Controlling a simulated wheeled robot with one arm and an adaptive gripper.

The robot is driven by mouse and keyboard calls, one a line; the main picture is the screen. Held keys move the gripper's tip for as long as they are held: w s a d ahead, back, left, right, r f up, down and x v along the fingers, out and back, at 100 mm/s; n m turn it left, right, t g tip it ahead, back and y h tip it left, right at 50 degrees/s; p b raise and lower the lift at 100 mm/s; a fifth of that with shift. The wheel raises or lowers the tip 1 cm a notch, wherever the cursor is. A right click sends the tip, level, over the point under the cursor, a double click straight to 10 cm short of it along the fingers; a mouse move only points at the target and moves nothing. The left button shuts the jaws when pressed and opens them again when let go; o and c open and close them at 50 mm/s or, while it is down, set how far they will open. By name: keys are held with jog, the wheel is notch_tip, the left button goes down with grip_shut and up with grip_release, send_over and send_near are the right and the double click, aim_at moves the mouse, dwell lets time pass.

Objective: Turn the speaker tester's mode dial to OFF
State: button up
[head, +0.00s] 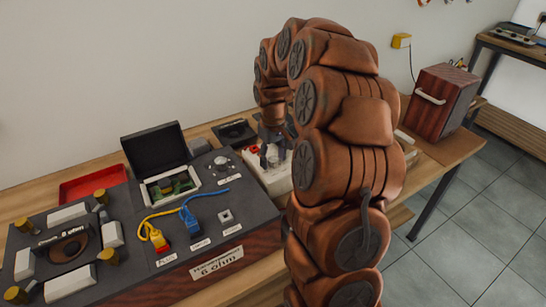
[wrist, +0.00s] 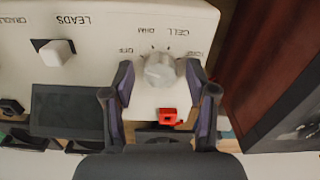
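The tester is a white box (wrist: 100,22) with upside-down labels in the wrist view; part of it also shows in the head view (head: 277,183). Its pale grey round dial (wrist: 160,70) sits among the marks OFF, OHM, CELL and one less legible. OFF is at the dial's left in this view. I cannot tell clearly which mark the dial points to. My gripper (wrist: 159,72) is open, one finger on each side of the dial, with a visible gap on both sides. In the head view my gripper (head: 274,140) is over the box, and my arm hides part of it.
A red part (wrist: 168,116) sits beside the dial, between my fingers. A white square knob (wrist: 55,52) is near LEADS. A dark red-brown box (wrist: 262,60) stands close at the right. A dark 6 ohm console (head: 235,240) with yellow and blue leads adjoins the tester.

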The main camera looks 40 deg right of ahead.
aim_at(273, 159)
notch_tip(273, 159, up, 12)
dwell(0.8)
dwell(0.4)
jog(key=s+a+r+p, duration=0.1)
jog(key=s+a+p, duration=0.1)
jog(key=s+a, duration=0.7)
jog(key=s+a+r+g+p, duration=0.1)
jog(key=s+a+p, duration=0.2)
jog(key=s+a, duration=0.6)
jog(key=s, duration=0.2)
jog(key=shift+s+a+r+n, duration=0.3)
jog(key=shift+s+a+r, duration=0.05)
jog(key=shift+s, duration=0.05)
jog(key=shift+m+g, duration=0.4)
jog(key=s, duration=0.3)
jog(key=s+a+f+p, duration=0.1)
jog(key=s, duration=0.2)
jog(key=s+a+f, duration=0.1)
jog(key=s, duration=0.2)
jog(key=shift+s+a+f+p, duration=0.1)
jog(key=shift+s+f+p, duration=0.1)
jog(key=shift+s+p, duration=0.2)
